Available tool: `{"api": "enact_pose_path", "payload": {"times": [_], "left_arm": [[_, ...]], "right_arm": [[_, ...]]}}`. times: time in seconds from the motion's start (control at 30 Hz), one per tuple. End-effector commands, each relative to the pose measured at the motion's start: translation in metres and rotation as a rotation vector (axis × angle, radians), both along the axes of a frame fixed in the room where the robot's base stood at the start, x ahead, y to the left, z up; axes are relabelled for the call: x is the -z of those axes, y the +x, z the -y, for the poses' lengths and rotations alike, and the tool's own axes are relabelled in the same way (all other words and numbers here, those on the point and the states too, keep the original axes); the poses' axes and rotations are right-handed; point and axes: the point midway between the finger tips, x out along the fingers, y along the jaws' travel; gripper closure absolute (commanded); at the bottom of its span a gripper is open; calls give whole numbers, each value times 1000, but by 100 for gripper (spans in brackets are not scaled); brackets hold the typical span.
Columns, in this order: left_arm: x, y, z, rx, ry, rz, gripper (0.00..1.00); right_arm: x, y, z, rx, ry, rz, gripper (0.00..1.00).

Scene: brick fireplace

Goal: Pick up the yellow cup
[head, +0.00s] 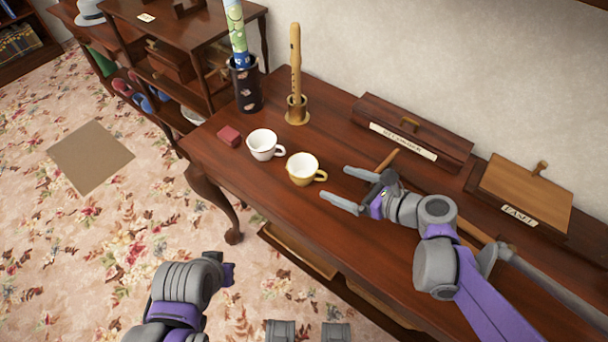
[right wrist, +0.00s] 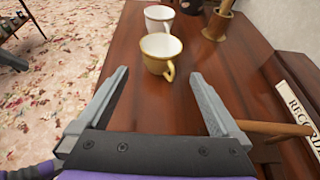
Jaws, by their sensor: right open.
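The yellow cup (head: 300,174) stands upright on the wooden table (head: 330,245), its handle toward the right in the head view. My right gripper (head: 345,186) is open and empty above the table, just right of the cup, with its fingers pointing toward it. In the right wrist view the yellow cup (right wrist: 156,57) lies ahead, beyond the open fingertips of my right gripper (right wrist: 160,75). Of my left arm, a grey and purple part shows at the bottom of the head view; its gripper fingers cannot be made out.
A white cup (head: 262,147) stands close behind-left of the yellow cup, beside a small red block (head: 229,136). A recorder in a holder (head: 296,108) and a dark cylinder (head: 245,85) stand further back. A long wooden case (head: 415,130) and an easel box (head: 525,192) line the wall.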

Motion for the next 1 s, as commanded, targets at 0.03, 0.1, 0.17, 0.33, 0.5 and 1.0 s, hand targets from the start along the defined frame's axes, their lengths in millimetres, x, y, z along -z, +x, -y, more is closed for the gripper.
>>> {"api": "enact_pose_path", "payload": {"times": [0.03, 0.1, 0.17, 0.33, 0.5, 1.0], "left_arm": [[2, 0, 0, 0, 0, -1, 100], [3, 0, 0, 0, 0, -1, 100], [5, 0, 0, 0, 0, -2, 100], [7, 0, 0, 0, 0, -2, 100], [11, 0, 0, 0, 0, -4, 100], [18, 0, 0, 0, 0, -6, 100]], "right_arm": [[3, 5, -6, -2, 6, -3, 0], [8, 11, -15, -3, 5, -2, 0], [12, 17, -22, -4, 4, -2, 0], [19, 28, -35, -1, 3, -1, 0], [28, 35, -43, -3, 2, 0, 0], [50, 58, -69, 0, 0, 0, 0]]}}
